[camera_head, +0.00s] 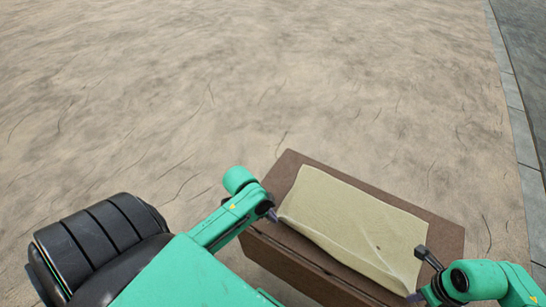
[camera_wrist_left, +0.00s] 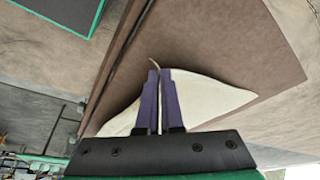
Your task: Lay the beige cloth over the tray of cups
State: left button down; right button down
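The beige cloth (camera_head: 345,215) lies over the top of a brown block-like stand (camera_head: 420,217), slightly creased, with its near edge reaching toward both grippers. My left gripper (camera_head: 272,215) is at the cloth's near left corner. In the left wrist view its purple fingers (camera_wrist_left: 160,75) are close together, with a bit of cloth poking out between the tips and pale cloth (camera_wrist_left: 210,95) spreading on both sides. My right gripper (camera_head: 416,296) is at the cloth's near right corner; its fingers are mostly hidden. No tray or cups show.
The stand's brown top is bare along its far and right edges. Sandy, cracked ground (camera_head: 250,80) around it is open. A grey paved strip (camera_head: 520,130) runs along the right side.

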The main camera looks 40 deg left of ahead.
pick_arm(q)
jog(key=shift+r, duration=0.6)
